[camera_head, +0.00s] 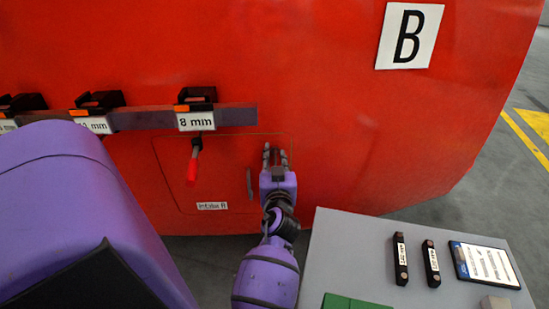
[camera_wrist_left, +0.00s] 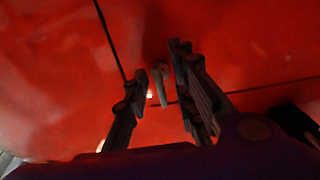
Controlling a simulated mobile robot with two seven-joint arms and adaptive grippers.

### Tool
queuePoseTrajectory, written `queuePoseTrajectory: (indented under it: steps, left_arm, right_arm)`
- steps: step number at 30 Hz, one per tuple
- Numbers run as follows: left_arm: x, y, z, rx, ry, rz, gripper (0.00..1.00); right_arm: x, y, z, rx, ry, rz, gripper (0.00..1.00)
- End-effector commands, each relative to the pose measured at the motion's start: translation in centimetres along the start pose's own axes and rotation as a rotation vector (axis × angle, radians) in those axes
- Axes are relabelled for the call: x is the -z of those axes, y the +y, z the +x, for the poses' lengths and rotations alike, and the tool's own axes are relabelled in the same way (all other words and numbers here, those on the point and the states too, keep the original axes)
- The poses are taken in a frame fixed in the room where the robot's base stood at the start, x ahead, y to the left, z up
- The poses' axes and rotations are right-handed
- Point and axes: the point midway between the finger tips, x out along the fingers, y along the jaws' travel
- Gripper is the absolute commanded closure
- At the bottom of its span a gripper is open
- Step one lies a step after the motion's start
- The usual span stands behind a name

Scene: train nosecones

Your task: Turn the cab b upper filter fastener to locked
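The fastener is probably the small grey upright piece (camera_wrist_left: 160,83) on the red surface in the left wrist view, close to dark panel seams. In the head view my gripper seems to hide it. My left gripper (camera_head: 275,154) is at the upper right corner of the outlined panel (camera_head: 225,165) marked as intake B. In the left wrist view its fingers (camera_wrist_left: 160,68) are apart, with the grey piece between them and no clear contact. Whether the fastener is locked cannot be told. My right gripper is not in view.
A grey handle (camera_head: 249,184) is on the panel just left of my gripper. A red-handled tool (camera_head: 192,165) hangs under the 8 mm label (camera_head: 196,121) on a rail. A grey table (camera_head: 350,250) with dark labelled parts and a card stands at lower right.

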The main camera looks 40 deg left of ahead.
Motion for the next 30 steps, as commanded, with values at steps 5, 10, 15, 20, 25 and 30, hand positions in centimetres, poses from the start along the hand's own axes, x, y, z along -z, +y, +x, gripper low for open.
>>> queuePoseTrajectory:
  steps: [5,10,15,20,25,30]
  left_arm:
    - [-0.08,0.0,0.02,0.0,-0.001,0.001,0.76]
    - [-0.08,0.01,0.0,0.0,-0.001,0.001,0.94]
    - [-0.08,0.02,-0.01,-0.001,-0.001,0.001,1.0]
    - [-0.08,0.03,-0.02,-0.001,-0.001,0.004,1.0]
    - [-0.08,0.03,-0.01,-0.001,0.0,0.036,1.0]
    - [-0.07,0.0,0.0,-0.001,0.001,0.121,1.0]
  right_arm:
    - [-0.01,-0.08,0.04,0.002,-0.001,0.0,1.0]
    - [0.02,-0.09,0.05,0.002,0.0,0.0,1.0]
    - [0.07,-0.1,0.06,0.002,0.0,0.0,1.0]
    - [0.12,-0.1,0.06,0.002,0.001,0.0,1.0]
    - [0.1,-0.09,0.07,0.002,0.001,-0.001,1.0]
    - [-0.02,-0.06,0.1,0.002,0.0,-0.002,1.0]
